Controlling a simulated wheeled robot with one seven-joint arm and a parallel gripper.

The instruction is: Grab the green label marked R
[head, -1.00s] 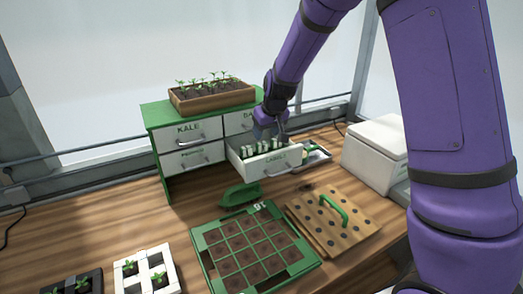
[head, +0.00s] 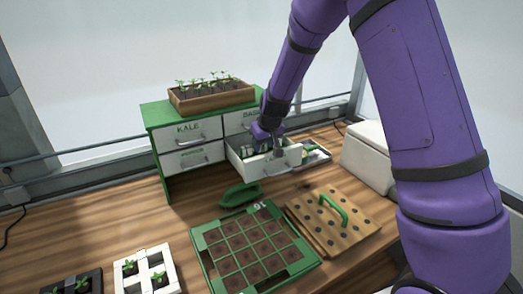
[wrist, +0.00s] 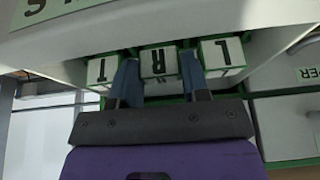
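The label marked R (wrist: 159,63) stands in the open drawer between two others, T (wrist: 102,70) on its left and L (wrist: 222,52) on its right in the wrist view. It has a pale face with a black letter and green edges. My gripper (wrist: 160,75) is open, with one blue finger on each side of the R label. The fingertips are very close to its sides; I cannot tell whether they touch. In the head view my gripper (head: 275,152) is down at the drawer (head: 262,171) and hides most labels.
The green cabinet has closed drawers beside and above the open one, including KALE (head: 188,133). A seedling box (head: 212,101) stands on top. In front are a green trowel-like tool (head: 240,195), a green grid tray (head: 208,262) and a wooden board with holes (head: 305,222).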

